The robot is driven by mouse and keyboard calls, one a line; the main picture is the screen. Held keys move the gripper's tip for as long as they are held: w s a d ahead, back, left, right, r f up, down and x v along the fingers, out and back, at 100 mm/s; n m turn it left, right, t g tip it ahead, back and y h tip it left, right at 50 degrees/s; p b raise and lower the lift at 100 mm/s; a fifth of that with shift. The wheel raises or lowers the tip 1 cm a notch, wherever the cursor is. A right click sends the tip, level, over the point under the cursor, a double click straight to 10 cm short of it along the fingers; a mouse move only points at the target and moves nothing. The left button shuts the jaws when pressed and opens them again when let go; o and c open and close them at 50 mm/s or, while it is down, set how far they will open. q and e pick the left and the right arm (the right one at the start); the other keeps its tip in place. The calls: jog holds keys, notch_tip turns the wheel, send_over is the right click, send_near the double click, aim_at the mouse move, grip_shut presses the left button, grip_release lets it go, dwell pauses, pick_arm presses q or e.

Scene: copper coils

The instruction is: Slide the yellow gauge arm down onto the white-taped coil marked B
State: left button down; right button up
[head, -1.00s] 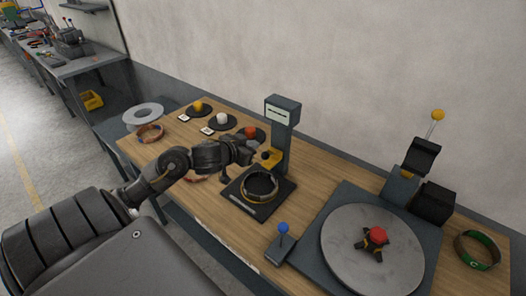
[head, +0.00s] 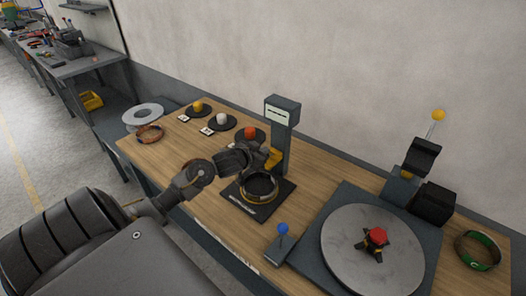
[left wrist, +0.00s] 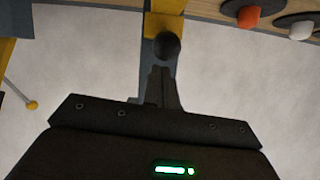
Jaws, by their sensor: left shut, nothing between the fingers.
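The yellow gauge arm (head: 275,159) sits on the dark gauge post (head: 281,135), above a coil (head: 259,188) lying on the gauge's dark base (head: 240,206). Tape colour and letter on this coil are not readable. My left gripper (head: 266,158) is shut and empty, above the coil at the gauge arm, partly covering it. In the left wrist view, the shut fingers (left wrist: 162,72) point at a black ball knob (left wrist: 166,46) below the yellow arm (left wrist: 165,25); I cannot tell whether they touch it. My right gripper is out of view.
A turntable (head: 345,262) with a red knob (head: 377,235) and a blue-knobbed lever (head: 283,229) stand to the right. A green coil (head: 477,250) lies far right. A copper coil (head: 150,134) lies at left. Yellow, white and orange items on black discs sit behind.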

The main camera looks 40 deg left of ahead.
pick_arm(q)
notch_tip(320, 180, down, 6)
jog(key=b, duration=0.2)
jog(key=shift+f, duration=0.2)
jog(key=shift+s, duration=0.1)
jog(key=r+p, duration=0.1)
jog(key=r, duration=0.1)
jog(key=r+p, duration=0.1)
jog(key=p, duration=0.1)
jog(key=r+p, duration=0.2)
jog(key=shift+w+d+r, duration=0.25)
jog(key=shift+w+r, duration=0.05)
jog(key=shift+w, duration=0.1)
jog(key=f+b+v, duration=0.1)
jog(key=b+v, duration=0.1)
jog(key=v, duration=0.7)
jog(key=shift+s+r, duration=0.15)
jog(key=shift+s, duration=0.25)
